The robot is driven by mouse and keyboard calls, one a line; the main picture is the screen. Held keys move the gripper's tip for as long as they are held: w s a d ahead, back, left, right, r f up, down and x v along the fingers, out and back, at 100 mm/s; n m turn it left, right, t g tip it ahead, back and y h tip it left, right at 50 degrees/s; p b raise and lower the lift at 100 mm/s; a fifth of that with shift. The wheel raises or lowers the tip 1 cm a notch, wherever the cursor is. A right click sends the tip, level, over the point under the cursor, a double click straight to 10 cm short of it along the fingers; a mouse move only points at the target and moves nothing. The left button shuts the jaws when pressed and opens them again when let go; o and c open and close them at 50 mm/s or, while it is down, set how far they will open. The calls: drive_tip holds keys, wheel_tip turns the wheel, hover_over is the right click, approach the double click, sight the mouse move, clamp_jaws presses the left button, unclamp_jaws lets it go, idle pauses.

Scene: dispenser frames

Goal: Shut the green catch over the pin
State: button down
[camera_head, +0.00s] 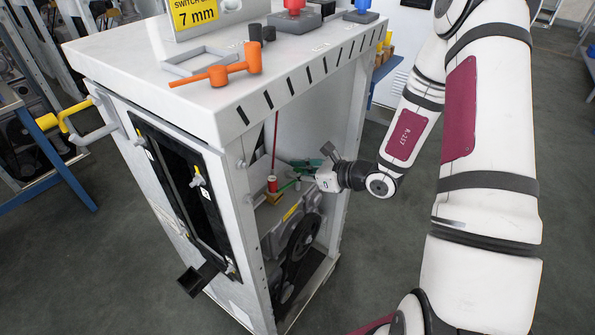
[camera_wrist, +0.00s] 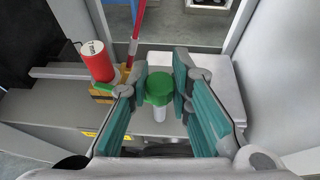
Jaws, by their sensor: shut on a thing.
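The green catch (camera_wrist: 158,90) shows in the wrist view as a rounded green knob above a pale, clear-looking stem. My gripper (camera_wrist: 160,76) has its teal-padded fingers on either side of the knob and is shut on it. In the head view my gripper (camera_head: 303,168) reaches into the cabinet's open side, beside the green part (camera_head: 287,186). A red cylinder (camera_wrist: 96,61) with a white labelled top stands left of the knob, with a bit of green at its foot. I cannot tell which part is the pin; the catch's far end is partly hidden.
The cabinet's corner post (camera_head: 347,140) is close to my wrist. A black pulley (camera_head: 300,240) lies below. An orange handle (camera_head: 222,74) is on the cabinet top.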

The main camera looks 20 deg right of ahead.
idle(0.3)
drive_tip(key=c, duration=1.4)
unclamp_jaws()
drive_tip(key=shift+c, duration=0.2)
drive_tip(key=shift+d, duration=0.1)
drive_tip(key=v, duration=1.2)
drive_tip(key=s+a+r+n+g+y+p, duration=0.1)
drive_tip(key=s+a+r+n+g+p, duration=0.2)
drive_tip(key=s+a+r+n+g, duration=0.75)
drive_tip(key=s+d+r+n+t+h+p, duration=0.1)
drive_tip(key=s+r+n+t+h+p, duration=0.2)
drive_tip(key=s+r+n+h, duration=0.6)
drive_tip(key=s+r+n+t, duration=0.1)
drive_tip(key=s+r+n, duration=0.4)
drive_tip(key=r+n, duration=0.2)
drive_tip(key=shift+d+r+n, duration=0.2)
drive_tip(key=shift+r+n, duration=0.1)
drive_tip(key=shift+n, duration=0.75)
